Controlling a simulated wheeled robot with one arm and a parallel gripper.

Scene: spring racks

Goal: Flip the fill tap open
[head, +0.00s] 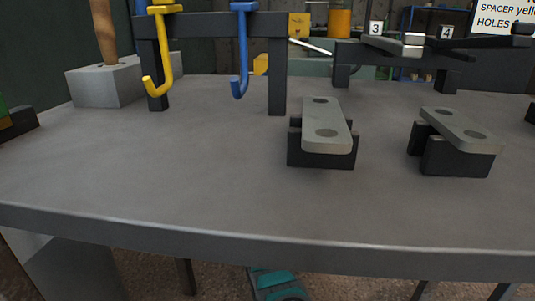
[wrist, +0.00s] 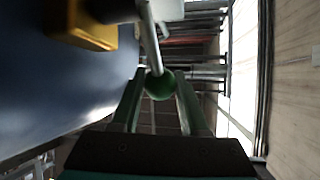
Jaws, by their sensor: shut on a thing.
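In the wrist view my gripper (wrist: 160,88) is shut on a green ball knob (wrist: 159,86). The knob sits at the end of a thin pale metal lever (wrist: 152,40), which runs up from it to a dark and brass-coloured fitting (wrist: 90,25) at the upper left. I take the lever and fitting to be the fill tap. The two green fingers lie on either side of the knob. The upper end of the lever is partly out of frame. I cannot make out the tap or my gripper's jaws in the head view.
A large blue surface (wrist: 50,80) fills the left of the wrist view, close to the fitting. In the head view a grey table (head: 180,170) carries a yellow hook (head: 163,50), a blue hook (head: 240,50) and two grey two-holed plates (head: 325,125) on black blocks. Its front is clear.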

